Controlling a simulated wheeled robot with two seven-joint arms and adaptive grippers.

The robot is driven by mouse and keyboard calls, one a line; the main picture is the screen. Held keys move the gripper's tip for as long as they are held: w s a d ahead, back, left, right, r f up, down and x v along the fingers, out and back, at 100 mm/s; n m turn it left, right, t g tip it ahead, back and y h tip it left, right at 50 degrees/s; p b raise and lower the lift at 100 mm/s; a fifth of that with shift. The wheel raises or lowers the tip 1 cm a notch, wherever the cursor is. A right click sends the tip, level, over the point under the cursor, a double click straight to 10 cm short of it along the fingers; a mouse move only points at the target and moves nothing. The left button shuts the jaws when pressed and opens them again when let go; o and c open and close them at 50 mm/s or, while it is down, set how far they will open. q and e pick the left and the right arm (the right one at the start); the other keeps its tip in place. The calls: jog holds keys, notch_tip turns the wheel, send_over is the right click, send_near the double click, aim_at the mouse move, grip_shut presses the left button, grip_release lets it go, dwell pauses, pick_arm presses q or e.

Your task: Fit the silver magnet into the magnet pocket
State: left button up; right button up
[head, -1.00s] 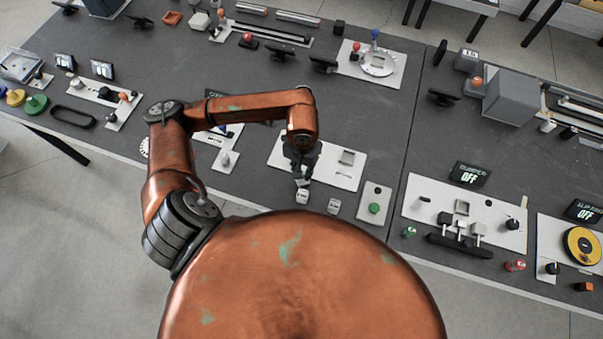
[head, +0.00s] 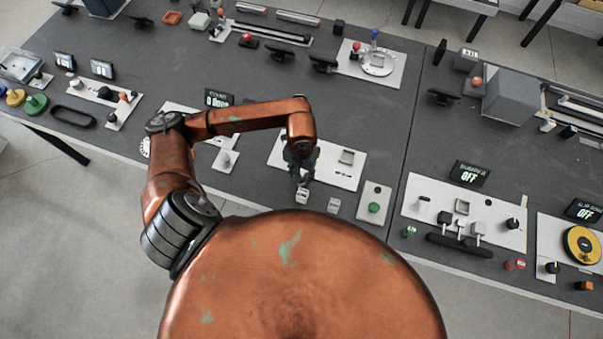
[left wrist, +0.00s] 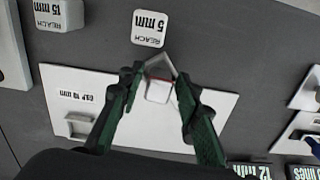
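My left gripper (head: 302,177) points down at the front edge of a white board (head: 280,152). In the left wrist view its green fingers (left wrist: 161,76) sit on either side of a small pale silver piece with a red line, which looks like the magnet (left wrist: 158,91). The fingers appear closed on its sides, and a grey wedge shape shows just beyond it. A silver open bracket (head: 346,157) stands on the board, right of the gripper; it also shows in the left wrist view (left wrist: 80,124). I cannot tell which part is the pocket. My right gripper is out of view.
A white block marked 5 mm (head: 302,196) stands just in front of the gripper, and a 15 mm block (head: 333,205) is to its right. A plate with a green button (head: 374,208) lies further right. The dark tabletop behind the board is mostly clear.

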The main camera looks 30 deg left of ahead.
pick_arm(q)
jog(key=shift+o, duration=0.4)
jog(key=shift+r, duration=0.2)
notch_tip(320, 180, up, 12)
dwell(0.7)
